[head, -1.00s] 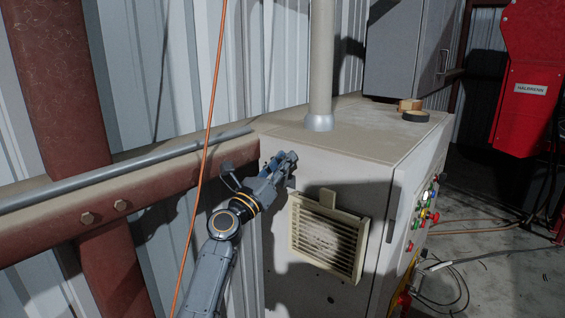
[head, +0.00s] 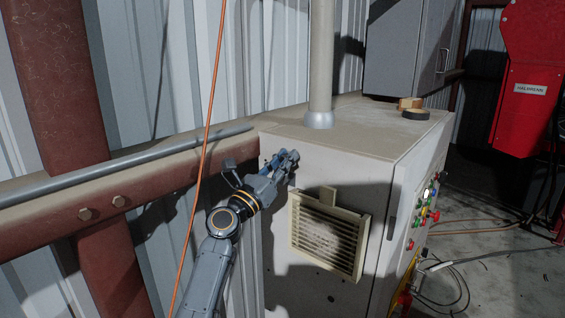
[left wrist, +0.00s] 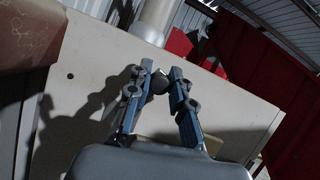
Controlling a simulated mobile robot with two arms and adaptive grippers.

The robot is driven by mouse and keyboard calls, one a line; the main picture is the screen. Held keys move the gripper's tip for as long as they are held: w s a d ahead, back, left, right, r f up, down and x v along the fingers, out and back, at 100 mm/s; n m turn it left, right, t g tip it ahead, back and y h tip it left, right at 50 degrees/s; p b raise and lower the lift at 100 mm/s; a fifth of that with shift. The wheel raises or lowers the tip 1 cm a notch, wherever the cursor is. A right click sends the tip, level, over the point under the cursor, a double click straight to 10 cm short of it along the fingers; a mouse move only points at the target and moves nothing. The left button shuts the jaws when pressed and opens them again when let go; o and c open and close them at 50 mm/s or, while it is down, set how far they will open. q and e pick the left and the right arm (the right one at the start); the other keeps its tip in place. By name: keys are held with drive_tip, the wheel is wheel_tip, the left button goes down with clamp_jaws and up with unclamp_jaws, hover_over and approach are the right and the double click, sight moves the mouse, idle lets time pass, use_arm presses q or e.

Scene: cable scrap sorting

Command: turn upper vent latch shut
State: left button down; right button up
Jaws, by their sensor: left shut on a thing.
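A beige slatted vent (head: 327,236) is set in the front of the pale cabinet. My left gripper (head: 292,158) is close to the cabinet face, above and left of the vent. In the left wrist view the gripper (left wrist: 158,78) is shut on a small dark round piece (left wrist: 160,83) between its fingertips. I cannot tell whether this piece is part of the latch. My right gripper is out of view.
A rusty beam (head: 120,202) with a grey pipe (head: 110,174) runs along the left, beside my arm. An orange cable (head: 203,160) hangs in front. A black tape roll (head: 415,115) lies on the cabinet top. Buttons (head: 427,195) line its right side.

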use_arm(q)
drive_tip(key=m+b, duration=0.1)
drive_tip(key=d+f+m+g+h+b, duration=0.1)
drive_tip(key=m, duration=0.1)
drive_tip(key=s+f+m+h+b, duration=0.1)
drive_tip(key=m+b, duration=0.1)
drive_tip(key=shift+s+d+g, duration=0.1)
drive_tip(key=shift+d+g, duration=0.3)
drive_tip(key=shift+s+d+f+m+g+h+b, duration=0.25)
drive_tip(key=shift+m+g+b, duration=0.25)
drive_tip(key=shift+m, duration=0.45)
drive_tip(key=shift+s+d+f+m+g+h+b, duration=0.1)
drive_tip(key=shift+d+f+m+g+h+b, duration=0.15)
drive_tip(key=shift+m+b, duration=0.6)
drive_tip(key=c, duration=1.2)
unclamp_jaws()
drive_tip(key=shift+r, duration=0.2)
drive_tip(key=shift+s+a, duration=0.1)
drive_tip(key=v, duration=1.1)
drive_tip(key=shift+s+a, duration=0.2)
drive_tip(key=shift+a, duration=0.1)
drive_tip(key=shift+c, duration=0.4)
